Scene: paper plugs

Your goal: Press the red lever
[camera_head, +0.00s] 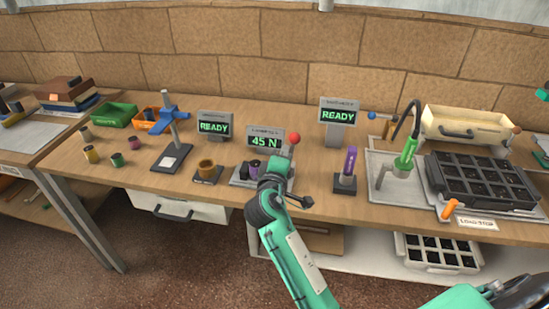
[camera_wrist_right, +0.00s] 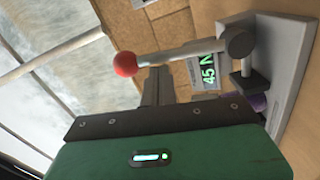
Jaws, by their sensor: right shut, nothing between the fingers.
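The red lever is a grey rod with a red ball (camera_head: 294,138) on top, standing upright beside a display reading 45 N (camera_head: 265,141). In the right wrist view the red ball (camera_wrist_right: 125,64), grey rod (camera_wrist_right: 185,52) and dark pivot (camera_wrist_right: 239,43) show clearly. My right gripper (camera_head: 286,158) is at the lever, just below the ball in the head view; its fingertips are largely hidden there. In the wrist view its dark fingers (camera_wrist_right: 156,72) are shut and empty, close to the rod; I cannot tell whether they touch it. My left gripper is not in view.
A purple cylinder on a stand (camera_head: 349,162) and a READY display (camera_head: 338,114) are right of the lever. A brown cup on a base (camera_head: 207,170) stands left. A black compartment tray (camera_head: 485,178) lies further right. Bare wood (camera_head: 312,172) separates the lever and purple cylinder.

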